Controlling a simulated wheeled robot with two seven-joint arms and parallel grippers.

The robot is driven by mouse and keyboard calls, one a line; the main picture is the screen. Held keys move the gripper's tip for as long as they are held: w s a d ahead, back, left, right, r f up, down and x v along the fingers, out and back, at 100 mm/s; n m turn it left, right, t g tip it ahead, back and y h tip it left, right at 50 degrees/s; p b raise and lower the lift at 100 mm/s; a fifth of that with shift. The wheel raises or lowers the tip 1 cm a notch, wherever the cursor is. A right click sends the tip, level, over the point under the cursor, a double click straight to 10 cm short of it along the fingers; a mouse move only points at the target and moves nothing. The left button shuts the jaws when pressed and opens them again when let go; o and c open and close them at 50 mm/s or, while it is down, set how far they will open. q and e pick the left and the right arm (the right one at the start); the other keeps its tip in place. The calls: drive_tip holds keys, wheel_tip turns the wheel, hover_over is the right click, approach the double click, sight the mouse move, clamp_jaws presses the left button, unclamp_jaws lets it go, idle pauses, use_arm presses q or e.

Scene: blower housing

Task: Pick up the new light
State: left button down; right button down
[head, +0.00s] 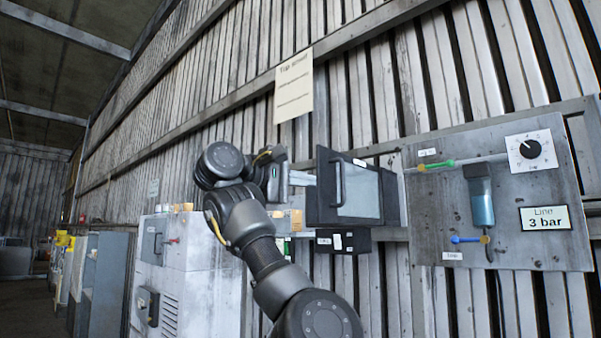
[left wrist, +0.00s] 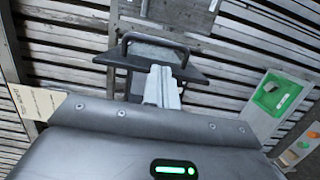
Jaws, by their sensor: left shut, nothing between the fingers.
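I cannot make out a new light in either view. My left gripper (head: 303,178) is shut and empty; its pale fingers point at the dark box (head: 391,195) on the wall. That box has a flap with a black handle (head: 338,184) and a greyish pane. In the left wrist view the shut fingers (left wrist: 162,88) stand in front of the handled flap (left wrist: 125,58). I cannot tell whether they touch it. My right gripper is in neither view.
A wall panel (head: 430,215) with a gauge, a blue cylinder and coloured valves is at the right. A smaller black box (head: 342,241) sits below the dark box. A grey cabinet (head: 200,262) stands at the left. A paper notice (head: 294,88) hangs above.

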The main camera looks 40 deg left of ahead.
sight(325, 181)
use_arm(q)
drive_tip(key=p+x, duration=0.3)
drive_tip(key=x, duration=0.2)
drive_tip(key=shift+w+d+r, duration=0.2)
drive_tip(key=shift+w+d, duration=0.05)
drive_tip(key=shift+w+d+f, duration=0.1)
drive_tip(key=shift+w+f, duration=0.1)
drive_tip(key=shift+w, duration=0.3)
